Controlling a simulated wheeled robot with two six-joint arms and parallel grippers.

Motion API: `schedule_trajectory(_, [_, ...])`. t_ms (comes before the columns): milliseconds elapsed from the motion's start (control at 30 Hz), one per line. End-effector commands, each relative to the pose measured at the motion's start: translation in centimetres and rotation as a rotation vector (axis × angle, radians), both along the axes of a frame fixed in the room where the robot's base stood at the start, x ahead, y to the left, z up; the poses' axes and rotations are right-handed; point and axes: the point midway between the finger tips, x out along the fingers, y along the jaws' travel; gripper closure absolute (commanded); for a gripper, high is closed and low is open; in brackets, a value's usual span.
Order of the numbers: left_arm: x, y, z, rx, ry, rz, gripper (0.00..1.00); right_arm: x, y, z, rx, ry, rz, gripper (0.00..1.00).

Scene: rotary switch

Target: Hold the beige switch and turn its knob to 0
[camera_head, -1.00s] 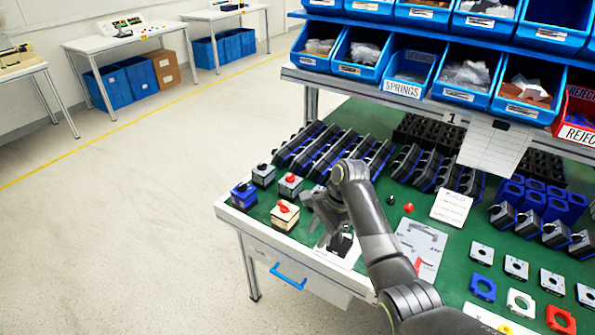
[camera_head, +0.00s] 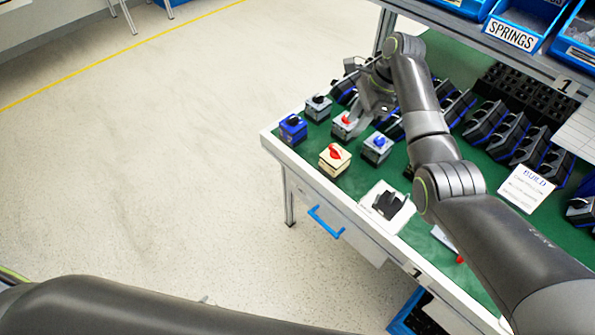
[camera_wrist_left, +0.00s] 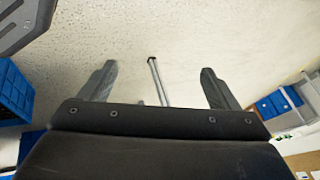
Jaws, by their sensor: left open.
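The beige switch (camera_head: 334,160) stands upright near the left front edge of the green-topped bench, with a red knob on top. The knob's exact pointing and any markings are too small to read. My right gripper (camera_head: 350,105) is behind and to the right of it, over the neighbouring switches and apart from the beige one; its fingers look spread and empty. My left arm crosses the bottom of the head view, its gripper out of sight there. In the left wrist view my left gripper (camera_wrist_left: 160,88) is open and empty, with floor beyond it.
Near the beige switch stand a blue switch (camera_head: 293,129), a grey one with a black knob (camera_head: 318,107), one with a red knob (camera_head: 342,129) and one with a blue knob (camera_head: 377,150). A black part lies on a white card (camera_head: 375,208). A drawer handle (camera_head: 325,222) juts out below.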

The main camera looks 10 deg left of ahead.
Motion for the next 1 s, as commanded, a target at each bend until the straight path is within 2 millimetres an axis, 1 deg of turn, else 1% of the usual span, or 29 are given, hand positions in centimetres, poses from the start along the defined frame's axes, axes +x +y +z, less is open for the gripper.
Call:
schedule_trajectory(33, [2.8, -0.7, 1.4, 0.036, -0.071, -0.09, 0.16, 0.0, 0.0, 0.0, 0.0, 0.0, 0.0, 0.64])
schedule_trajectory(67, [4.2, -1.2, 2.1, 0.062, -0.109, -0.144, 0.16, 0.0, 0.0, 0.0, 0.0, 0.0, 0.0, 0.64])
schedule_trajectory(100, [6.0, -1.8, 3.3, 0.096, -0.16, -0.217, 0.16, 0.0, 0.0, 0.0, 0.0, 0.0, 0.0, 0.64])
schedule_trajectory(167, [8.7, -2.8, 5.1, 0.15, -0.238, -0.323, 0.16, 0.0, 0.0, 0.0, 0.0, 0.0, 0.0, 0.64])
schedule_trajectory(200, [10.3, -3.5, 6.4, 0.19, -0.288, -0.393, 0.16, 0.0, -0.1, 0.0, -0.001, 0.0, 0.0, 0.64])
schedule_trajectory(267, [12.6, -4.6, 8.3, 0.252, -0.362, -0.497, 0.16, 0.0, -0.1, 0.0, -0.001, 0.0, 0.0, 0.64])
schedule_trajectory(300, [14.0, -5.3, 9.7, 0.295, -0.41, -0.563, 0.16, 0.0, -0.1, 0.0, -0.001, 0.0, 0.0, 0.64])
schedule_trajectory(367, [15.9, -6.6, 11.7, 0.362, -0.481, -0.662, 0.16, 0.0, -0.1, 0.0, -0.001, 0.0, 0.0, 0.64])
schedule_trajectory(400, [17.1, -7.4, 13.1, 0.41, -0.527, -0.728, 0.16, 0.0, 0.0, 0.0, -0.001, 0.0, 0.0, 0.64])
schedule_trajectory(467, [18.7, -8.6, 15.2, 0.485, -0.594, -0.825, 0.16, 0.0, -0.1, 0.0, -0.001, 0.0, 0.0, 0.64])
schedule_trajectory(500, [19.7, -9.4, 16.6, 0.538, -0.636, -0.888, 0.16, 0.0, -0.1, 0.0, -0.001, 0.0, 0.0, 0.64])
schedule_trajectory(600, [21.6, -11.5, 19.9, 0.675, -0.736, -1.041, 0.16, 0.0, -0.1, 0.0, -0.001, 0.0, 0.0, 0.64])
schedule_trajectory(700, [23.2, -13.4, 23.1, 0.824, -0.823, -1.188, 0.16, 0.0, -0.1, 0.0, -0.001, 0.0, 0.0, 0.64])
schedule_trajectory(900, [25.0, -16.8, 28.7, 1.145, -0.948, -1.469, 0.16, 0.0, 0.0, 0.0, -0.001, 0.0, 0.0, 0.64])
schedule_trajectory(1000, [25.5, -18.0, 31.0, 1.317, -0.981, -1.601, 0.16, 0.0, 0.0, 0.0, -0.001, 0.0, 0.0, 0.64])
